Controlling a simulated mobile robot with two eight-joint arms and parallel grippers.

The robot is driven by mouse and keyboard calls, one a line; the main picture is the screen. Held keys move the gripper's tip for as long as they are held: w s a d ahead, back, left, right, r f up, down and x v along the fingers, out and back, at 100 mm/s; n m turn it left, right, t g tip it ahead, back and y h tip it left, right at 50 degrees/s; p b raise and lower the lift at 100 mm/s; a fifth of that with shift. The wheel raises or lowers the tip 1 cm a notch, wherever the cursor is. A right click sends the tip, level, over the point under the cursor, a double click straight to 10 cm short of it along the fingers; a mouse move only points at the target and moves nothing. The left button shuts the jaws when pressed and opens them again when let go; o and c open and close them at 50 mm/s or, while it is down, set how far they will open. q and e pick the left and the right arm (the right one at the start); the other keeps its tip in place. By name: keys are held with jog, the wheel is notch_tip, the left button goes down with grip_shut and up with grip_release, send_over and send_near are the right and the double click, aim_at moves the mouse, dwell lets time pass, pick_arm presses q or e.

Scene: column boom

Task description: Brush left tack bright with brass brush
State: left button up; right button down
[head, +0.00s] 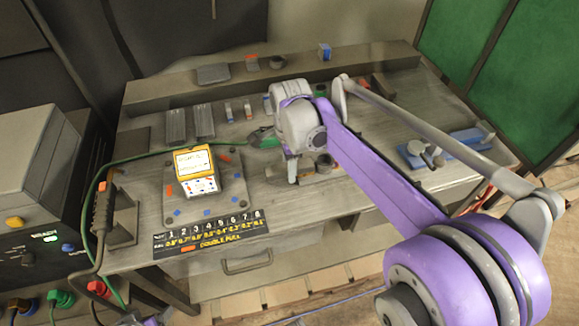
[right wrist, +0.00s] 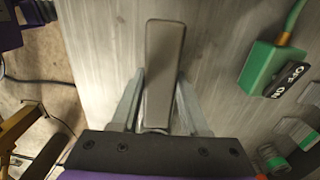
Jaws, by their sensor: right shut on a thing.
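My right gripper (head: 293,180) is low over the bench, right of the lit yellow-and-white box. In the right wrist view, the right gripper (right wrist: 155,105) is shut on a long, flat, grey-brown bar (right wrist: 164,65) that points away between its fingers. No bristles show on it, so I cannot tell whether it is the brass brush. Two small grey ribbed plates (head: 175,126) lie on the bench's far left. I cannot pick out the left tack. My left gripper does not clearly show; a scrap of purple at the head view's bottom edge may be my left arm.
The yellow-and-white box (head: 195,165) stands on a grey plate (head: 233,188) with orange and blue bits. A green switch (right wrist: 268,66) with a cable lies right of the right gripper in the wrist view. A blue clamp-like tool (head: 450,148) lies farther right. A number strip (head: 210,232) runs along the front.

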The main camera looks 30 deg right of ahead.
jog(key=shift+w+a+r+p, duration=0.1)
jog(key=shift+a+r+p, duration=0.2)
jog(key=shift+r+p, duration=0.55)
jog(key=shift+w+a+r+p, duration=0.1)
jog(key=shift+a+r+p, duration=0.35)
jog(key=shift+r, duration=0.75)
jog(key=shift+w+a+r+p, duration=0.1)
jog(key=shift+a+r+p, duration=0.1)
jog(key=shift+r+p, duration=0.65)
jog(key=shift+r, duration=0.1)
